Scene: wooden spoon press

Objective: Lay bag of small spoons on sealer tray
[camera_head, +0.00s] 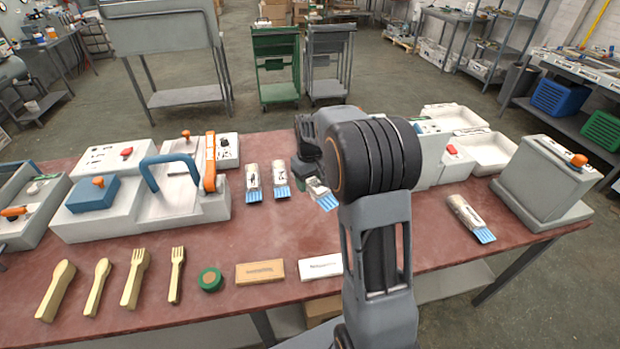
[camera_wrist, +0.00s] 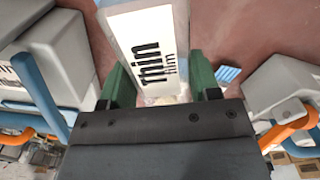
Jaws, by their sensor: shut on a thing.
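In the wrist view my gripper (camera_wrist: 162,84), with green fingers, is shut on a white bag (camera_wrist: 148,45) labelled "thin film". In the head view my gripper (camera_head: 307,163) is partly hidden behind my arm, and a bag with a blue end (camera_head: 320,193) shows below it, apparently the held one. Two similar bags, a left one (camera_head: 253,182) and a right one (camera_head: 281,180), lie on the table. Another bag (camera_head: 470,218) lies at the right. A grey machine with a blue handle (camera_head: 168,174) stands at the left. I cannot tell for sure which tray is the sealer's.
An orange lever (camera_head: 210,162) stands up beside the blue handle. White trays (camera_head: 487,152) and a grey machine (camera_head: 547,180) stand at the right. Wooden cutlery (camera_head: 101,285), a green roll (camera_head: 210,279) and a brown box (camera_head: 260,272) line the front edge.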

